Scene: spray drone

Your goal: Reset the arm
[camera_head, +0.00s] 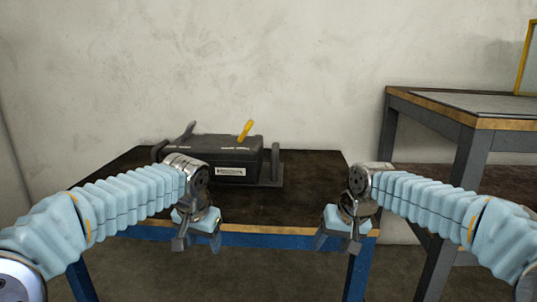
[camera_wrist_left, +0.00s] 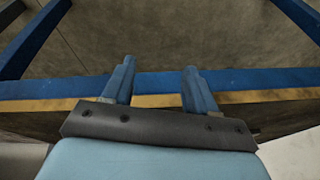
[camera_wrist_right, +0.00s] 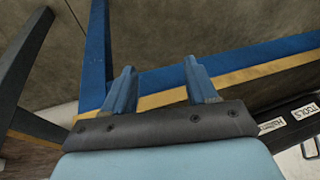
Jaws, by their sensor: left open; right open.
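My left gripper (camera_head: 197,237) hangs at the front edge of the table, left of the middle. Its two fingers are apart and empty in the left wrist view (camera_wrist_left: 158,85). My right gripper (camera_head: 340,237) hangs near the table's front right corner. Its fingers are also apart with nothing between them in the right wrist view (camera_wrist_right: 160,88). Both arms come in from the sides, bent inward in pale blue ribbed covers. Neither gripper touches the black box on the table.
A dark-topped table (camera_head: 308,190) with a blue frame stands ahead. A black box (camera_head: 225,155) with a yellow lever (camera_head: 245,130) sits on it towards the back. A taller workbench (camera_head: 455,108) stands at the right. In the right wrist view, a black case labelled TOOLS (camera_wrist_right: 290,123) shows.

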